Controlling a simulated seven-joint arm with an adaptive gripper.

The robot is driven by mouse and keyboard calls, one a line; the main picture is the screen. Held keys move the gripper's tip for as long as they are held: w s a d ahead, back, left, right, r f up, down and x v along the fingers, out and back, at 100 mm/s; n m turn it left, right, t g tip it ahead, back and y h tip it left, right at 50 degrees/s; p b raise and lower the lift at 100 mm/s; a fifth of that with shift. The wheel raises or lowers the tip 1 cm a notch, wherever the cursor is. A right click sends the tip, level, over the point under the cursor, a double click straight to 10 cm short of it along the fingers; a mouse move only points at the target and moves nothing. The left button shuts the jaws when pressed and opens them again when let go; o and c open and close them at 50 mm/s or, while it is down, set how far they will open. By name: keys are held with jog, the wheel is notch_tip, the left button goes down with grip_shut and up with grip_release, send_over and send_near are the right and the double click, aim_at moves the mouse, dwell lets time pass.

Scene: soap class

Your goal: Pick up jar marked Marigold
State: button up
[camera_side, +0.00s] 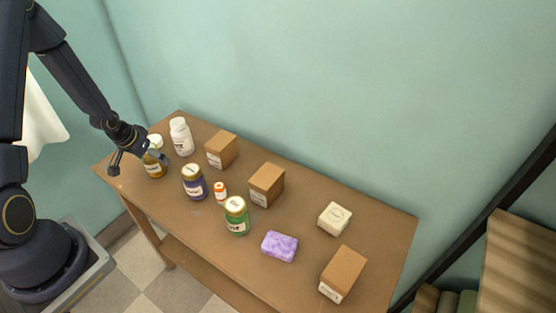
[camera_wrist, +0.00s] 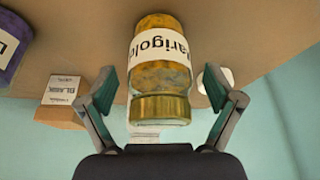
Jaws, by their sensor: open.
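The jar marked Marigold stands on the table near its left end in the side view (camera_side: 154,171). It has amber contents and a white label. In the wrist view the jar (camera_wrist: 160,75) appears upside down, with its gold lid toward my gripper and "arigold" readable on the label. My gripper (camera_wrist: 161,92) is open and empty, one finger on each side of the jar's lid end, with visible gaps. In the side view my gripper (camera_side: 140,162) is at the jar and partly covers it.
A white bottle (camera_side: 181,138) stands behind the jar, and a purple jar (camera_side: 195,184) stands to its right. Brown boxes (camera_side: 221,150), an orange-capped tube (camera_side: 220,192), a green jar (camera_side: 237,217) and soap bars (camera_side: 280,246) stand farther right. The table's (camera_side: 210,258) front strip is clear.

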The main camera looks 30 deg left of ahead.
jog(key=shift+c, duration=0.3)
jog(key=c, duration=1.4)
jog(key=shift+r, duration=0.1)
jog(key=shift+c, duration=0.2)
